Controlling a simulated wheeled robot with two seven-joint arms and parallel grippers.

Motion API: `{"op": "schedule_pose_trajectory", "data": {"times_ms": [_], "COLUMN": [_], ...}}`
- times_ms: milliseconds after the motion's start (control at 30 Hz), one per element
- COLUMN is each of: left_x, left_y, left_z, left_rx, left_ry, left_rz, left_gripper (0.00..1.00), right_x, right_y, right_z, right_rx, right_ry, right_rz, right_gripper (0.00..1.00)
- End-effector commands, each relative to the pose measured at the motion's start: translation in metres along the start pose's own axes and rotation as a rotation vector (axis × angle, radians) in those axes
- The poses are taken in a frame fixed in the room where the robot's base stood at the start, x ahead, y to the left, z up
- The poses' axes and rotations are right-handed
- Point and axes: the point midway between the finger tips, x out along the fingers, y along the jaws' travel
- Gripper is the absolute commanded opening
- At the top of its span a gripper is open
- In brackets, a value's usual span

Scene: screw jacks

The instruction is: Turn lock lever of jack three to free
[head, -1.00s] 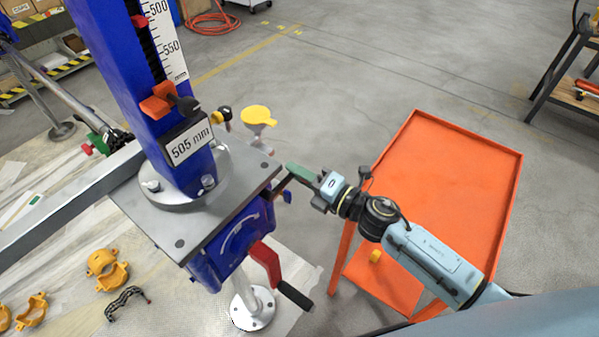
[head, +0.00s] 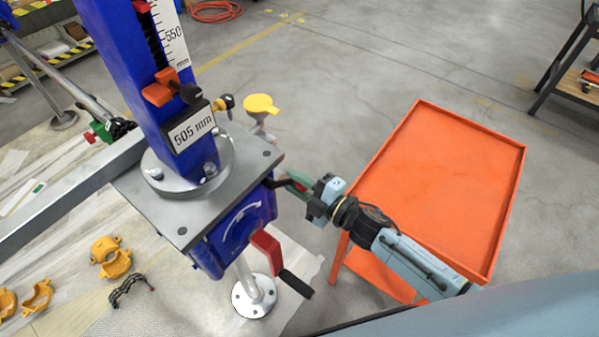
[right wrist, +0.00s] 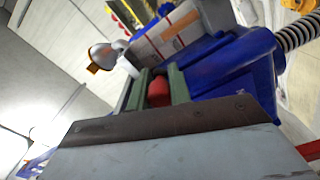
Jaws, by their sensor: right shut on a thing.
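The blue screw jack (head: 125,70) stands on a grey plate in the head view, with a 505 mm label (head: 192,129) on its column. No jack number is readable. A blue gear housing (head: 235,232) is under the plate. A short dark lever (head: 281,183) sticks out from the housing's right side, and its red end (right wrist: 158,91) shows in the right wrist view. My right gripper (head: 298,184) reaches in from the right, with its green fingers shut around this red end. The fingers partly hide the lever. My left gripper is not in view.
A red crank (head: 266,250) with a black handle hangs below the housing, close to my right gripper. A yellow funnel-shaped part (head: 261,104) is behind the plate. An orange cart (head: 440,190) with an empty top stands at the right. Yellow clamps (head: 112,258) lie at lower left.

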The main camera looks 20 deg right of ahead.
Motion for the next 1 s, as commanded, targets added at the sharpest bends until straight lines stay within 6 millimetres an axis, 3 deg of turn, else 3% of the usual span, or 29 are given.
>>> {"op": "schedule_pose_trajectory", "data": {"times_ms": [33,400,700,1000], "left_x": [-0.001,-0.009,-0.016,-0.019], "left_y": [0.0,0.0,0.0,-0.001], "left_z": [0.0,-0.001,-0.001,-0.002], "left_rx": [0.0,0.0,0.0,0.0], "left_ry": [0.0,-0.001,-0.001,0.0], "left_rz": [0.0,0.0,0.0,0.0], "left_gripper": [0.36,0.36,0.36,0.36], "right_x": [-0.002,-0.002,-0.002,-0.003], "right_y": [-0.009,-0.035,-0.048,-0.053], "right_z": [-0.002,-0.018,-0.032,-0.039], "right_rx": [0.045,0.388,0.604,0.715], "right_ry": [-0.003,-0.003,-0.003,-0.004], "right_rz": [-0.012,-0.014,-0.014,-0.015], "right_gripper": [0.0,0.0,0.0,0.0]}}
